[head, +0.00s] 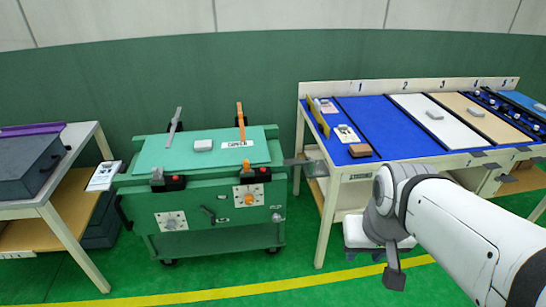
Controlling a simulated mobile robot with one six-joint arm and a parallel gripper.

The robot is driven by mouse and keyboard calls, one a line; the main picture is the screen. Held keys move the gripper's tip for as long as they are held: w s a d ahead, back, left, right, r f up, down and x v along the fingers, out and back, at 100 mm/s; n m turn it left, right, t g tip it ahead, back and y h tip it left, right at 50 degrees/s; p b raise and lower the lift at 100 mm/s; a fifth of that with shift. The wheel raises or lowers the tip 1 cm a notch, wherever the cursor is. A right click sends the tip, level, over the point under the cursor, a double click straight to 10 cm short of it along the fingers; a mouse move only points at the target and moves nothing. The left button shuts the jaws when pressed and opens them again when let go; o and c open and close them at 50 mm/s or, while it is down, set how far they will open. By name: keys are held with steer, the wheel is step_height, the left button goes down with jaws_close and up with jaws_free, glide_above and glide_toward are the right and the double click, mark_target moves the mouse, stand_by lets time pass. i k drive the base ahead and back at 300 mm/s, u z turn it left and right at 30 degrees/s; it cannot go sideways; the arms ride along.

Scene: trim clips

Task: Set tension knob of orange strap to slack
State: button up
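The green cart (150,195) stands left of centre with a lighter green cover panel (160,158) on top. An orange strap (240,120) rises at the panel's back right. An orange knob (249,199) sits on a white dial plate on the cart's front, below the strap; its setting is too small to read. A grey strap (173,127) stands at the back left, with a grey knob (171,223) on a lower left plate. My gripper (393,277) hangs at the wrist's lower end, right of the cart and apart from it. Its fingers cannot be made out clearly.
A numbered workbench (352,85) with blue, white and tan lanes stands at right, partly behind my arm. Another table (40,203) with a dark grey case (25,170) stands at left. Green floor with a yellow line (200,294) lies clear in front of the cart.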

mark_target(249, 199)
steer(key=i, duration=1)
steer(key=z, duration=0.05)
